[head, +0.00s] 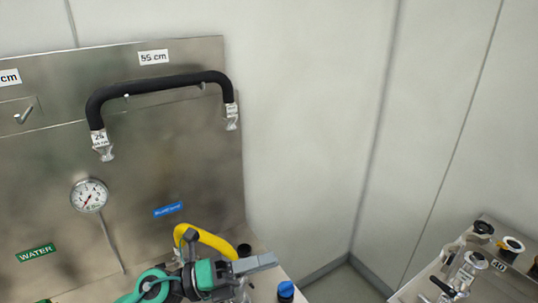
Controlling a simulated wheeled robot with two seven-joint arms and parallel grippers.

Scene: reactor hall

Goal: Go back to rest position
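My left gripper (268,262) shows at the bottom centre, at the end of my teal and black arm. Its grey fingers point right, above the bench in front of the steel panel (150,190). I cannot tell whether the fingers are apart, and no object shows clearly between them. A yellow hose (212,240) curves just behind the gripper; I cannot tell whether they touch. My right gripper is not in view.
A black hose (160,84) with metal end fittings hangs on the panel under a "55 cm" label (153,57). A gauge (89,195) is on the panel. A blue-capped item (286,290) is right of the gripper. A bench (428,285) with metal fittings stands at right. Floor shows between.

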